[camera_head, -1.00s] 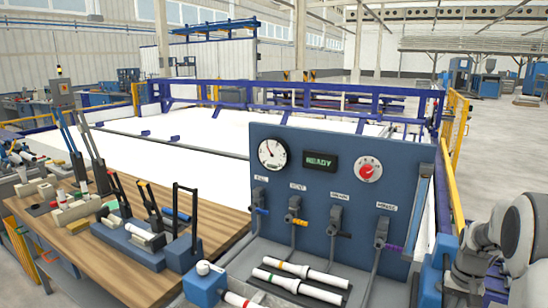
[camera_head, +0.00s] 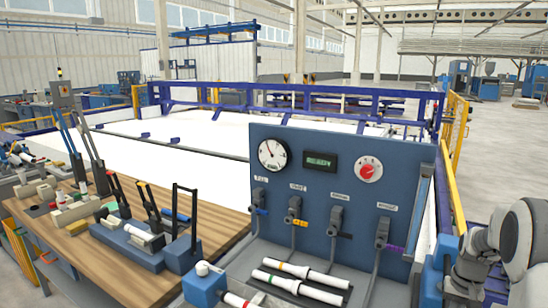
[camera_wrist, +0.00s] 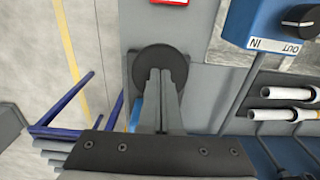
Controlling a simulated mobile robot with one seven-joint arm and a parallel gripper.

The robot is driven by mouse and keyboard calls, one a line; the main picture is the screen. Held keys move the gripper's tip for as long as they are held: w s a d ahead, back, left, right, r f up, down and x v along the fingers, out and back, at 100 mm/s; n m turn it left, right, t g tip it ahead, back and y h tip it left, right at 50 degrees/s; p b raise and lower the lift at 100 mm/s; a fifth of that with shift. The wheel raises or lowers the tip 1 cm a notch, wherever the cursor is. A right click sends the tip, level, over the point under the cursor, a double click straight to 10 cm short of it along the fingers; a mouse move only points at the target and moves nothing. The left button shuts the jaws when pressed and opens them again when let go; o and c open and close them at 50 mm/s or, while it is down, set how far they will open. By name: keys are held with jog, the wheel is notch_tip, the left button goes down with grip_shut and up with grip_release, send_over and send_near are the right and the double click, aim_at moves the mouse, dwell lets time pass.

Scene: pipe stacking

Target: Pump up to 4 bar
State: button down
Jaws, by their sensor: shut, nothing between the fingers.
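The blue panel (camera_head: 300,215) stands at centre right in the head view. It carries a round white gauge (camera_head: 272,154) with its needle toward the upper left, a lit green display (camera_head: 320,161) and a red dial (camera_head: 368,170). The gauge numbers are too small to read. In the wrist view my gripper (camera_wrist: 160,74) is shut and empty. Its fingertips are in front of a dark round disc (camera_wrist: 174,56); I cannot tell whether they touch it. My gripper's fingers do not show in the head view.
Several valves with coloured handles sit low on the panel, above white pipes (camera_head: 290,286). A blue box (camera_wrist: 265,25) marked IN and OUT with a black knob is right of my fingers. The wooden bench (camera_head: 120,262) with clamps and levers is at left.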

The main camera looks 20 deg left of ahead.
jog(key=shift+f, duration=0.2)
jog(key=shift+r, duration=0.1)
notch_tip(320, 180, up, 8)
jog(key=p, duration=0.4)
jog(key=shift+s+r+p, duration=0.2)
jog(key=shift+s+p, duration=0.2)
jog(key=shift+f, duration=0.2)
jog(key=shift+f+b, duration=1.5)
jog(key=shift+f, duration=0.8)
jog(key=r+p, duration=0.1)
jog(key=r, duration=0.2)
jog(key=r+p, duration=0.1)
jog(key=shift+s+a+r+p, duration=0.15)
jog(key=shift+s+r+p, duration=0.15)
jog(key=shift+r+p, duration=0.1)
